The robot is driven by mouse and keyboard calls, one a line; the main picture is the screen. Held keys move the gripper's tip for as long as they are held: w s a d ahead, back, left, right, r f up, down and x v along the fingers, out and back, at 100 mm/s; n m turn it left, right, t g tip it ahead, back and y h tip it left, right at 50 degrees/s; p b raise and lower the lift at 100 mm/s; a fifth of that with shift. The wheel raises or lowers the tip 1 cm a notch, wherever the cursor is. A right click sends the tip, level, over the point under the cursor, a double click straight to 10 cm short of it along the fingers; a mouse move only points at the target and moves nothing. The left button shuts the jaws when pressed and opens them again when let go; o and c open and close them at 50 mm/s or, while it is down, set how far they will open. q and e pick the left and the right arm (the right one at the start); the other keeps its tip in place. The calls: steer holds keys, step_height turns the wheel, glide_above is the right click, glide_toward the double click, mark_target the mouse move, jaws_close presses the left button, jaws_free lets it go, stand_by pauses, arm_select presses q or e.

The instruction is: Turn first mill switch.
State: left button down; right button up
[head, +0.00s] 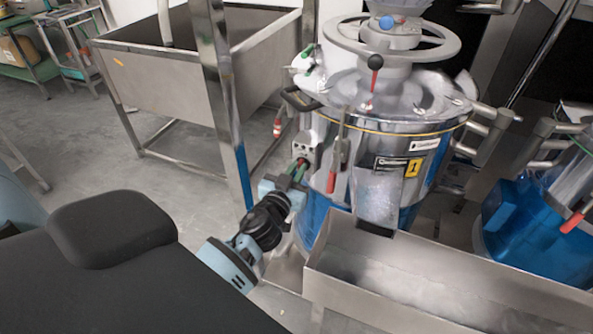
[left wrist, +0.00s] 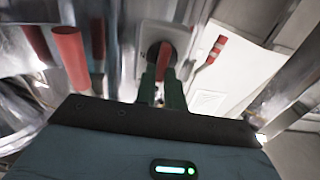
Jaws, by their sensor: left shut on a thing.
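The first mill (head: 385,125) is a shiny steel drum with a yellow "1" label and a blue lower part. Its switch box (head: 304,137) is a small grey plate on the mill's left side. My left gripper (head: 299,171) reaches up to this box from below. In the left wrist view, the switch (left wrist: 166,52) is a dark round disc with a red knob on a pale plate. My left gripper's green fingers (left wrist: 161,82) are shut on the red knob, hiding part of it. My right gripper is not in view.
A red-handled lever (head: 332,178) hangs beside the switch box; red handles also show close by in the left wrist view (left wrist: 70,58). A steel trough (head: 345,262) stands in front of the mill. A second blue mill (head: 530,235) is at right, a steel sink (head: 175,85) behind left.

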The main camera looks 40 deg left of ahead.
arm_select(q)
steer(key=shift+m, duration=0.3)
steer(key=shift+w+d+f+m, duration=0.1)
steer(key=shift+d+f+m, duration=0.1)
steer(key=shift+m, duration=2.6)
steer(key=shift+s+d+f+m, duration=0.1)
steer(key=shift+d+f+m, duration=0.05)
steer(key=shift+m, duration=2.65)
steer(key=shift+w+d+f+m, duration=0.1)
steer(key=shift+d+f+m, duration=0.1)
steer(key=shift+m, duration=2.9)
steer(key=c, duration=1.5)
jaws_free()
